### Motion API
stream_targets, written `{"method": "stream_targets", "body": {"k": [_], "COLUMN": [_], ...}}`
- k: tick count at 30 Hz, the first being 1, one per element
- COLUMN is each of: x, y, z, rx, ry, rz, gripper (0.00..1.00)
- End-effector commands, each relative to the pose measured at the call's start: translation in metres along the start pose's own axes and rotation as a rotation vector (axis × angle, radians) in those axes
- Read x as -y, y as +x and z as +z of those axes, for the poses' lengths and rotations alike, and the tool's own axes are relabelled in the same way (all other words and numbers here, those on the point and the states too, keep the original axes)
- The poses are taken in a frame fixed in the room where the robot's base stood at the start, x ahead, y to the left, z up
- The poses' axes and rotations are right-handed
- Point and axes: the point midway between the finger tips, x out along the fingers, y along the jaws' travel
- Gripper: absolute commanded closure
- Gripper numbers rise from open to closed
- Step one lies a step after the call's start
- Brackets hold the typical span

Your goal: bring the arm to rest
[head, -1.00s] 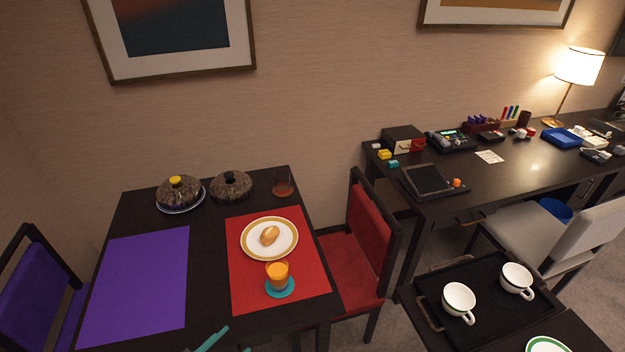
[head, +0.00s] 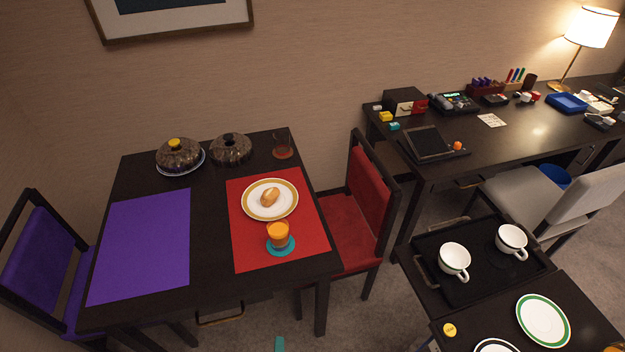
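Only a small teal tip (head: 279,344), which looks like part of my gripper, shows at the bottom edge of the head view. It appears in front of the carpet, below the near edge of the dark dining table (head: 255,283). The rest of my gripper and arm is out of the frame. I cannot see whether the fingers are open or shut, or whether they hold anything.
The table bears a purple mat (head: 142,245), a red mat (head: 300,222), a bread plate (head: 252,208) and an orange drink (head: 278,235). A red chair (head: 345,225) stands at its right. A tray with two cups (head: 454,261) (head: 511,241) is at lower right.

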Motion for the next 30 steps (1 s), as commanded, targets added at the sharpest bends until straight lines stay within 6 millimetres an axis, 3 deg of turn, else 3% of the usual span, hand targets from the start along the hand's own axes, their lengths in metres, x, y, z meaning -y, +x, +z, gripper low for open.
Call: {"method": "stream_targets", "body": {"k": [8, 18, 23, 30], "x": [-0.001, -0.038, -0.049, -0.05], "y": [-0.077, -0.169, -0.188, -0.19], "z": [0.033, 0.061, 0.067, 0.068], "rx": [-0.09, -0.195, -0.221, -0.225], "ry": [0.58, 1.189, 1.304, 1.317], "rz": [0.075, 0.242, 0.288, 0.293], "gripper": [0.5, 0.5, 0.5, 0.5]}}
